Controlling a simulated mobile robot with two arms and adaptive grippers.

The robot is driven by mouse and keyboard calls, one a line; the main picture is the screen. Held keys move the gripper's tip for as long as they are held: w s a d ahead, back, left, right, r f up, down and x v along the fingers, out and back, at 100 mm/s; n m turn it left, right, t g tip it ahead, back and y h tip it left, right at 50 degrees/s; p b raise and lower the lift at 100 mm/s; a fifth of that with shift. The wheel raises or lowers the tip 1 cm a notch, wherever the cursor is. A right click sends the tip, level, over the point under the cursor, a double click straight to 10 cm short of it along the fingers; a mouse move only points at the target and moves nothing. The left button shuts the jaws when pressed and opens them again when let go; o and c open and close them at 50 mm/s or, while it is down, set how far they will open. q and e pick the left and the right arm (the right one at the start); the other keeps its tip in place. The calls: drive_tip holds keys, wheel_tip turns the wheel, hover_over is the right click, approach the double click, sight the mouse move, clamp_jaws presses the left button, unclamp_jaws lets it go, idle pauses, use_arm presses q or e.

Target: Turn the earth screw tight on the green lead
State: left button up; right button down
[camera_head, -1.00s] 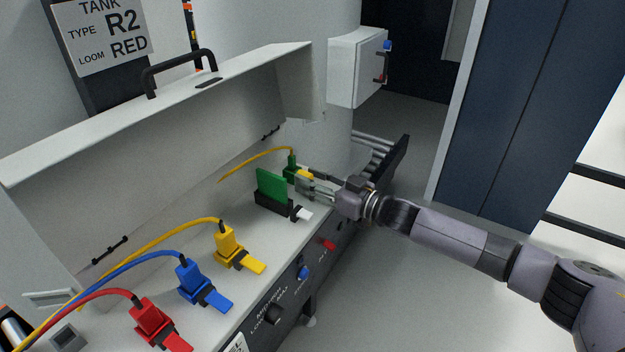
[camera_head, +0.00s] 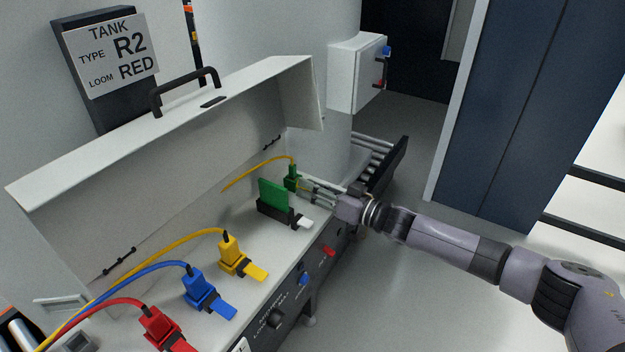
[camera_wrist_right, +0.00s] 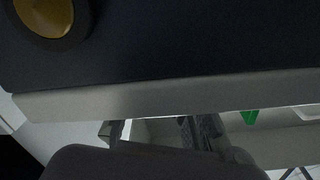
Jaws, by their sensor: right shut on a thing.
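The green lead plug (camera_head: 292,180) stands upright at the far end of the bench, with a yellow cable curving from its top. My right gripper (camera_head: 306,187) reaches in from the right and its fingertips are at the plug's near side. It is shut on what appears to be the earth screw, which the fingers hide. In the right wrist view the two fingers (camera_wrist_right: 155,130) show partly, with a bit of green (camera_wrist_right: 250,117) to their right. My left gripper is not in view.
A green card (camera_head: 273,194) in a black holder stands just left of my gripper. Yellow (camera_head: 230,252), blue (camera_head: 197,287) and red (camera_head: 160,327) plugs line the bench. The raised lid (camera_head: 180,135) is behind. Free floor lies right.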

drive_tip(key=shift+m, duration=0.3)
drive_tip(key=c, duration=1.3)
unclamp_jaws()
drive_tip(key=shift+c, duration=0.2)
